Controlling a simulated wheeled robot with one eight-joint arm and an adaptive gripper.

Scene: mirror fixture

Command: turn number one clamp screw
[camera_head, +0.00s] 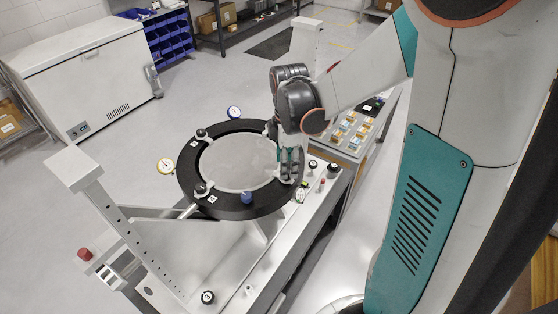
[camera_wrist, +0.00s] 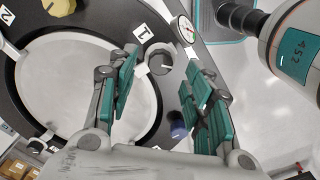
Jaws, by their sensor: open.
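The mirror fixture is a black ring (camera_head: 186,172) around a pale round disc (camera_head: 238,160). In the wrist view, a white tag marked 1 (camera_wrist: 142,32) is on the black ring (camera_wrist: 105,22). A grey round clamp screw (camera_wrist: 160,58) with a white mark sits beside that tag. My gripper (camera_wrist: 158,75) is open, with one green-padded finger on each side of the screw's position in the picture. I cannot tell how far above the screw the fingertips are, and no contact shows. In the head view my gripper (camera_head: 290,158) is over the ring's right side and hides this screw.
A dial gauge (camera_wrist: 185,30) stands close to the screw, near the right finger. A blue knob (camera_wrist: 178,125) is low between the fingers. A parts tray (camera_head: 352,132) is at right.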

